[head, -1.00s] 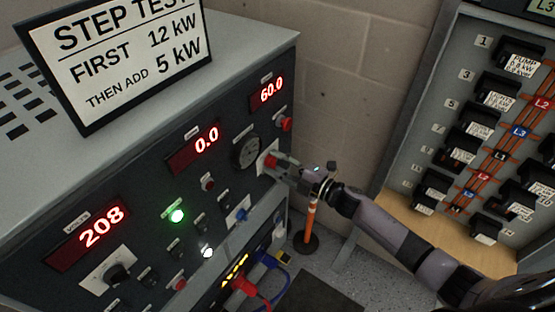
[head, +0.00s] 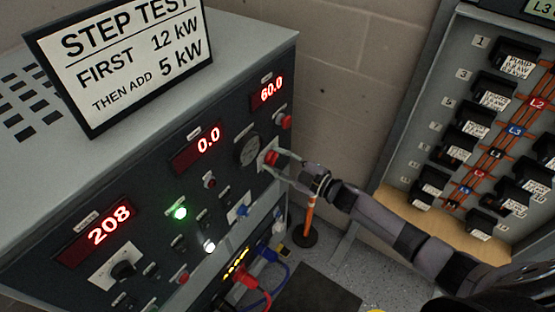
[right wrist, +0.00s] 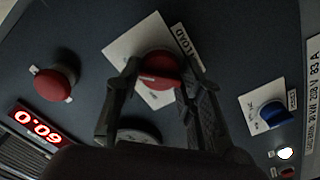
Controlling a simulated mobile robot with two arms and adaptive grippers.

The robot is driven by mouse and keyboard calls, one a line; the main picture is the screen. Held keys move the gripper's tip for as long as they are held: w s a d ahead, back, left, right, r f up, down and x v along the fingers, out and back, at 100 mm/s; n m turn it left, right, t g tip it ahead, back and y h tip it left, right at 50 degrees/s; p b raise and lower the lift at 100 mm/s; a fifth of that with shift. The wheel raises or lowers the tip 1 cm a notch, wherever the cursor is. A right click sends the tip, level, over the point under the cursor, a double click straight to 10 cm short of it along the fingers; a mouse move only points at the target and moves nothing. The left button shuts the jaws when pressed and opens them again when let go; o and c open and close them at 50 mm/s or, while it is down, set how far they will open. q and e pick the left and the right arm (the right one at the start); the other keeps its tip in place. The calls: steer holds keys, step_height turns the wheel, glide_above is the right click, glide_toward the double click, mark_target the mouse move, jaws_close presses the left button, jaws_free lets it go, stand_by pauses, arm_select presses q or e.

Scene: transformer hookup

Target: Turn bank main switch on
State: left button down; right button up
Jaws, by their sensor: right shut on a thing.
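The load bank (head: 150,190) is a dark control panel in a grey cabinet, with red displays reading 208, 0.0 and 60.0. A red rotary knob (head: 271,158) on a white plate sits at the panel's right side. It also shows in the right wrist view (right wrist: 160,68), beside a label partly reading "LOAD". My right gripper (head: 279,163) reaches in from the right and is shut on this red knob, one finger on each side. In the right wrist view the fingers (right wrist: 158,90) straddle it. My left gripper is not in view.
A red button (head: 285,123) sits above the knob and a blue knob (head: 239,211) below left. A breaker panel (head: 480,130) stands at right. Cables (head: 275,273) hang below, near an orange post (head: 309,220).

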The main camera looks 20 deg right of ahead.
steer(key=shift+f, duration=0.1)
steer(key=o, duration=1.2)
steer(key=v, duration=1.2)
steer(key=shift+d, duration=0.1)
